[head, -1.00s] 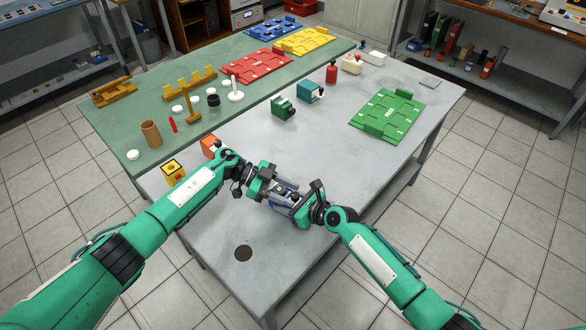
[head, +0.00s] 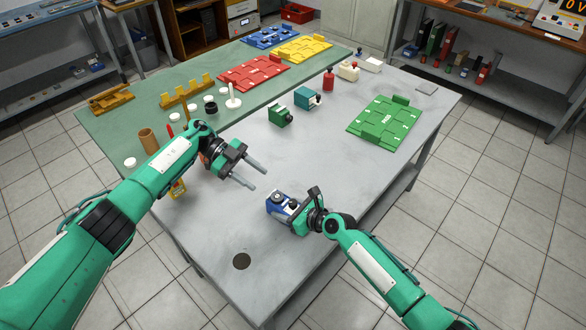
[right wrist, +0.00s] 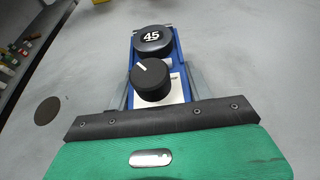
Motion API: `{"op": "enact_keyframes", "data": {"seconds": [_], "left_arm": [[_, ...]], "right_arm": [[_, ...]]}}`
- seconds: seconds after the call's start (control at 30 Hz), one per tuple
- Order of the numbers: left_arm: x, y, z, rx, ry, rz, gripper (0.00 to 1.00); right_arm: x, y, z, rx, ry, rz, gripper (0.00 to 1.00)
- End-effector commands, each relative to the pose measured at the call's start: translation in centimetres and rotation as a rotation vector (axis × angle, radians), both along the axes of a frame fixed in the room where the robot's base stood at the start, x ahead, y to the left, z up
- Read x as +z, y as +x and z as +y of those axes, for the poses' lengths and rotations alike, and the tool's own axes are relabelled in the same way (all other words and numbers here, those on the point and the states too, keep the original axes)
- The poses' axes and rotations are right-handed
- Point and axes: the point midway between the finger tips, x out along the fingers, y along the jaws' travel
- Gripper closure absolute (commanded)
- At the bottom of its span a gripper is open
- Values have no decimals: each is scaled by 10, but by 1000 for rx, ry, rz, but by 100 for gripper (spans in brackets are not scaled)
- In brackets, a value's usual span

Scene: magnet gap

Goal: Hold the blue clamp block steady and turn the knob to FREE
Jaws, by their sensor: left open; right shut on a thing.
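The blue clamp block (head: 282,204) stands on the grey table near its front right edge. In the right wrist view the block (right wrist: 177,62) shows a black knob (right wrist: 151,81) with a white pointer line, and a black round cap marked 45 (right wrist: 152,40). The pointer aims up and left; no FREE label can be read. My right gripper (head: 287,208) is shut on the block, a finger along each side. My left gripper (head: 249,176) is open and empty, up and left of the block and apart from it.
A green block (head: 280,117) and a teal block (head: 308,97) stand farther back. A green tray (head: 385,125) lies at the right. A yellow box (head: 177,189) is partly hidden by my left arm. A round dark hole (head: 242,261) is near the front edge.

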Motion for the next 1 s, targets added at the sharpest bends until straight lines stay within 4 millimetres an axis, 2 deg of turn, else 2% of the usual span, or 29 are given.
{"op": "enact_keyframes", "data": {"seconds": [0.4,1.0], "left_arm": [[20,-8,-32,-392,-33,-465,55],[43,-23,-68,-1057,-146,-1019,55]], "right_arm": [[0,0,0,0,0,0,78],[0,0,0,0,0,0,78]]}}
